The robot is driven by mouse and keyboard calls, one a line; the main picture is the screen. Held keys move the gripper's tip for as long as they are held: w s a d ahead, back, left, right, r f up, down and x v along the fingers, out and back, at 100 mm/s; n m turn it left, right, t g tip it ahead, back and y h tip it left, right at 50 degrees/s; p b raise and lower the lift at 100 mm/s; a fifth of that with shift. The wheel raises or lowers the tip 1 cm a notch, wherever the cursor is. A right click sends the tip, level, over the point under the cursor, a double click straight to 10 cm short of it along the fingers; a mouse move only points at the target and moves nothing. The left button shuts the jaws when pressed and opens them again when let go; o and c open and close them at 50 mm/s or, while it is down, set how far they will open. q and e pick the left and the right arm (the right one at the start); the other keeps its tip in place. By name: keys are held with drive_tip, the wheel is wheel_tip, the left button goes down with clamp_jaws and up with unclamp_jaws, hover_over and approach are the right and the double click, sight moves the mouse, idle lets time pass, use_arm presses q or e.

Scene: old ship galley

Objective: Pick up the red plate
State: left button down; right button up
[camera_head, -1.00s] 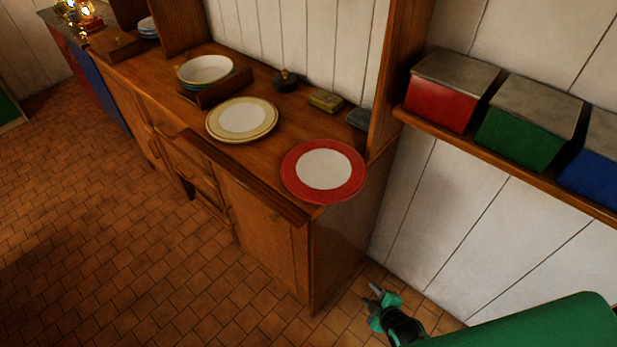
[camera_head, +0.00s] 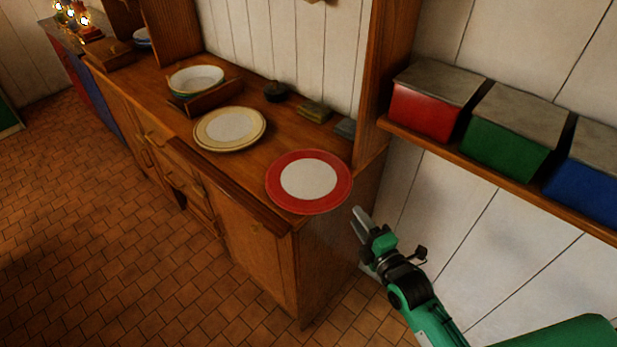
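The red plate (camera_head: 280,193) has a wide red rim and a white centre. It lies at the near right end of the wooden sideboard top, close to the edge. My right gripper (camera_head: 357,219) is just to the right of the plate and beside the sideboard's end, apart from the plate in the picture. Its fingers point up and left towards the plate. They overlap in this view, so the gap between them cannot be judged. My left gripper is not in view.
A cream plate (camera_head: 229,128) with a yellow rim lies left of the red plate on the sideboard (camera_head: 262,232). A shelf (camera_head: 480,172) with red, green and blue boxes is on the right wall. A wooden upright (camera_head: 385,75) rises behind the red plate.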

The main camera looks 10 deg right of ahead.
sight(341, 196)
drive_tip(key=x, duration=0.4)
drive_tip(key=shift+r+p, duration=0.1)
drive_tip(key=shift+p, duration=0.25)
drive_tip(key=p+x, duration=0.1)
drive_tip(key=x, duration=0.3)
drive_tip(key=shift+a+r, duration=0.15)
drive_tip(key=shift+a, duration=0.1)
drive_tip(key=shift+w, duration=0.3)
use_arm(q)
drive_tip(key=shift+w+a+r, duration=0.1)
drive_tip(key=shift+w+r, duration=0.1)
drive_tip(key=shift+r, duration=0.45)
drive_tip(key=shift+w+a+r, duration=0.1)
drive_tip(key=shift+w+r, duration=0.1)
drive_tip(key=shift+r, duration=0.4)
use_arm(e)
clamp_jaws()
